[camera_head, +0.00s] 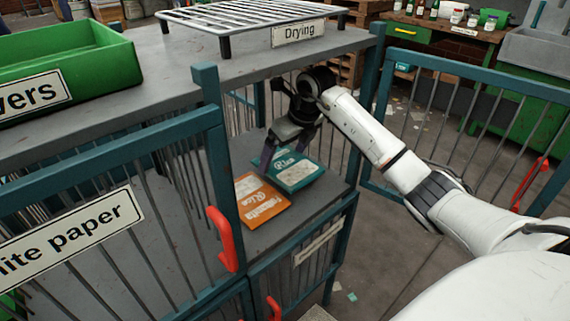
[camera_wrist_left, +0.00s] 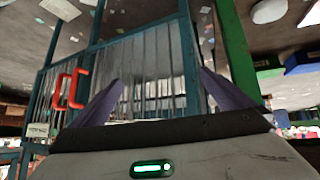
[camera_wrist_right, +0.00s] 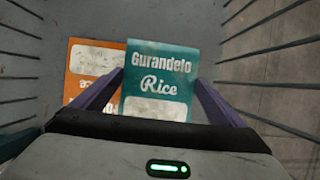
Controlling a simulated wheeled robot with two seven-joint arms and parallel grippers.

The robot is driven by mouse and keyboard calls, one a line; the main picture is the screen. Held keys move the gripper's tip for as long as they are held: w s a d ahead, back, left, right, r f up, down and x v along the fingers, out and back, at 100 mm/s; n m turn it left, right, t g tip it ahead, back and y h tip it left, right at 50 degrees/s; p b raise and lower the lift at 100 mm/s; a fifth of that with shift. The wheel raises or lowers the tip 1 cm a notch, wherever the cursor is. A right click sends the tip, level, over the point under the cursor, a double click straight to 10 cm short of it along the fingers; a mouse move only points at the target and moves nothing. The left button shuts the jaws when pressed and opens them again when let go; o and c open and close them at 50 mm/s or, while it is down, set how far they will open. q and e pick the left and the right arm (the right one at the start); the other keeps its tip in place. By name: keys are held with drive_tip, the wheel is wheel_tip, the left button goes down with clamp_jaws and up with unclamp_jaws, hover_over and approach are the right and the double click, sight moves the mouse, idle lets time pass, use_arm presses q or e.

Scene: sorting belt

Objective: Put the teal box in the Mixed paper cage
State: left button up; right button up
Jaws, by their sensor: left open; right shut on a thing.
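The teal box (camera_head: 297,174), marked "Rice", is on the grey floor of a barred compartment below the "Drying" sign, or just above it; I cannot tell which. My right gripper (camera_head: 286,150) reaches in from the right and is shut on it. In the right wrist view, the teal box (camera_wrist_right: 161,65) sits between the fingers (camera_wrist_right: 160,88), its "Gurandelo Rice" label facing up. My left gripper (camera_wrist_left: 161,80) is open and empty in the left wrist view, facing bars away from the box. No readable "Mixed paper" sign shows; the lower front sign (camera_head: 318,241) is too oblique to read.
An orange box (camera_head: 261,201) lies beside the teal box. A gate with a "White paper" sign (camera_head: 68,232) and red handle (camera_head: 222,238) stands at left. A barred gate (camera_head: 455,110) is at right. A drying rack (camera_head: 255,14) and green crate (camera_head: 100,62) stand above.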

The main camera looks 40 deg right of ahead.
sight(286, 164)
wheel_tip(286, 164, down, 3)
drive_tip(key=shift+s+f, duration=0.1)
drive_tip(key=shift+c, duration=0.5)
drive_tip(key=o, duration=0.8)
drive_tip(key=shift+s+f, duration=0.1)
drive_tip(key=shift+f, duration=0.05)
drive_tip(key=v, duration=0.5)
drive_tip(key=s, duration=0.7)
drive_tip(key=s+d+b, duration=0.1)
drive_tip(key=s, duration=0.2)
drive_tip(key=shift+s, duration=0.85)
